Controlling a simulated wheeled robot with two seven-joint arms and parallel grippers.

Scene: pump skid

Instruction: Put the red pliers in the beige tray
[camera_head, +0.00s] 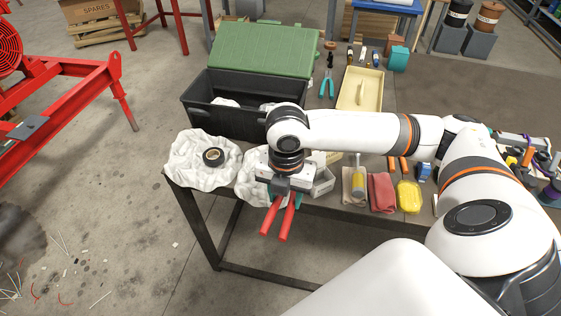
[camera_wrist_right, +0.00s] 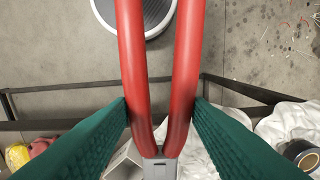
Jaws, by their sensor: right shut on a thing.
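The red pliers (camera_head: 279,217) hang from my right gripper (camera_head: 284,192), handles pointing down toward the front of the bench, past its front edge. In the right wrist view the red handles (camera_wrist_right: 133,62) run between the two green finger pads (camera_wrist_right: 160,118), which are shut on them. The pliers' jaws are mostly hidden. The beige tray (camera_head: 374,101) lies on the bench farther back and to the right of the gripper, behind my right arm. A light-coloured item lies inside it. My left gripper is not in view.
A black toolbox (camera_head: 210,122) with a green lid (camera_head: 262,50) stands left of the tray, blue pliers (camera_head: 327,84) between them. White cloth (camera_head: 190,170) with black tape (camera_head: 213,157) lies at the front left. A red cloth (camera_head: 381,193) and yellow sponge (camera_head: 409,196) lie at the front edge.

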